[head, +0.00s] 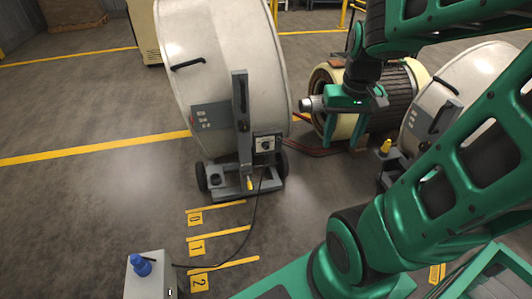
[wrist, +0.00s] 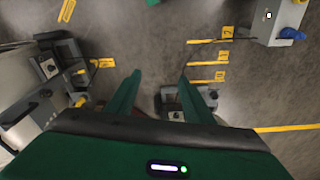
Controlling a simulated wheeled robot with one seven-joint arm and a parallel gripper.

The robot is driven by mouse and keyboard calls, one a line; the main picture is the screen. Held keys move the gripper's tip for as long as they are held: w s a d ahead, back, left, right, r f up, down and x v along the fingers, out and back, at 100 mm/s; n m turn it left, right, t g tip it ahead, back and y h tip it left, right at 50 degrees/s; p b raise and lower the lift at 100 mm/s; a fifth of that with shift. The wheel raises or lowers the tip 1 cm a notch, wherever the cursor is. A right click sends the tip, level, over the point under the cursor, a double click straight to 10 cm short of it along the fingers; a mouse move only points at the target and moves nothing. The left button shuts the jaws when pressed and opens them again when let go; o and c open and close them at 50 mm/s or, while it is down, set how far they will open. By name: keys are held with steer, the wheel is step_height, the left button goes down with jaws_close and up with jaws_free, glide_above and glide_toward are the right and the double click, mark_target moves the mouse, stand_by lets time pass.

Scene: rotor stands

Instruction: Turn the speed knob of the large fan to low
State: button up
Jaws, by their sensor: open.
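A large fan with a pale round drum (head: 222,70) stands upright left of centre in the head view, on a grey wheeled base. Its control box with a round dark knob (head: 266,144) is low on the right of its post. The knob's setting is too small to read. In the wrist view this fan's base (wrist: 186,98) and knob box (wrist: 177,116) show beyond the right finger, partly hidden by my gripper. My gripper (head: 350,105) hangs right of the fan, apart from it. In the wrist view its fingers (wrist: 158,82) are spread with nothing between them.
A second fan (head: 465,85) stands at the right, partly behind my arm; its knob (wrist: 48,66) shows in the wrist view. A wound rotor (head: 400,90) lies behind my gripper. A grey box (head: 150,278) with a blue top has a cable on the floor. Floor between is mostly clear.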

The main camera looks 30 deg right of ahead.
steer(key=w+d+f+n+t+h, duration=0.1)
steer(key=w+d+f+t, duration=0.15)
steer(key=w, duration=0.95)
steer(key=w+d+f+n+t+h, duration=0.1)
steer(key=w+d+f+t, duration=0.2)
steer(key=w, duration=0.9)
steer(key=n+t, duration=0.2)
steer(key=t, duration=0.5)
glide_above(267, 148)
steer(key=s+a, duration=0.3)
steer(key=s, duration=0.1)
step_height(267, 148, down, 30)
steer(key=s+f+m+t+h, duration=0.1)
steer(key=s+f+t, duration=0.1)
steer(key=s+f, duration=0.35)
steer(key=s+f+m+t+h, duration=0.1)
steer(key=s+f+t, duration=0.1)
steer(key=f, duration=0.6)
steer(key=x, duration=1)
steer(key=shift+w+r, duration=0.1)
steer(key=shift+w, duration=0.05)
